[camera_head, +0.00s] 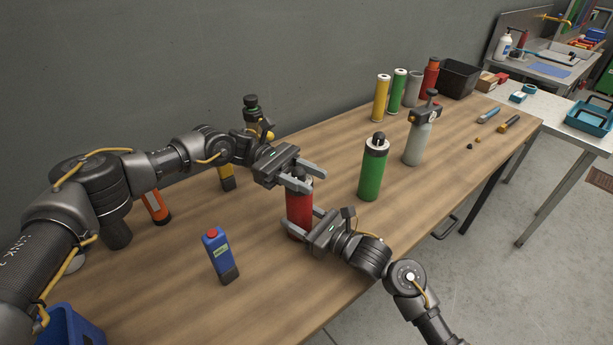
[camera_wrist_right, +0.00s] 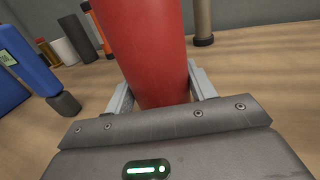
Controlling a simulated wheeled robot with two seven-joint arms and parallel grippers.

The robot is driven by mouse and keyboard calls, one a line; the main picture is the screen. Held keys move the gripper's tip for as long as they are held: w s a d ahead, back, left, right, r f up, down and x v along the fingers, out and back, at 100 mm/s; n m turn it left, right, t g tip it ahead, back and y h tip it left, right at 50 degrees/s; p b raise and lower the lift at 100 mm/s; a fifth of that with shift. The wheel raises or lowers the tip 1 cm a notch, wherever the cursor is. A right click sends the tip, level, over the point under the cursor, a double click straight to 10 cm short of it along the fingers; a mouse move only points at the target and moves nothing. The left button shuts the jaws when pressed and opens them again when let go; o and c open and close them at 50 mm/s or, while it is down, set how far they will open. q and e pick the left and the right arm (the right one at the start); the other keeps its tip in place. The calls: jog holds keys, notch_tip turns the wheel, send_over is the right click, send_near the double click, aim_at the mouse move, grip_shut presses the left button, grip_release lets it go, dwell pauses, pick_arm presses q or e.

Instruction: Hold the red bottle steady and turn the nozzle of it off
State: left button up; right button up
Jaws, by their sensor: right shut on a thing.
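The red bottle (camera_head: 299,212) stands upright on the wooden table. Its red body also fills the upper middle of the right wrist view (camera_wrist_right: 150,50). My right gripper (camera_head: 300,219) is shut on the lower part of the bottle, one finger on each side; its fingers also show in the right wrist view (camera_wrist_right: 160,88). My left gripper (camera_head: 312,178) is at the top of the bottle, its fingers spread apart around the dark nozzle (camera_head: 299,172). The nozzle is partly hidden by the fingers, so its setting cannot be told.
A green bottle (camera_head: 371,175) and a grey spray bottle (camera_head: 417,140) stand to the right. A blue bottle (camera_head: 220,258) stands to the front left. An orange-and-black item (camera_head: 155,206) and a yellow-and-black bottle (camera_head: 227,178) stand behind it. Several cylinders and a black bin (camera_head: 459,79) are farther back.

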pick_arm(q)
jog(key=shift+o, duration=0.8)
jog(key=shift+r, duration=0.1)
notch_tip(320, 180, up, 10)
pick_arm(e)
jog(key=o, duration=1.3)
jog(key=shift+c, duration=0.2)
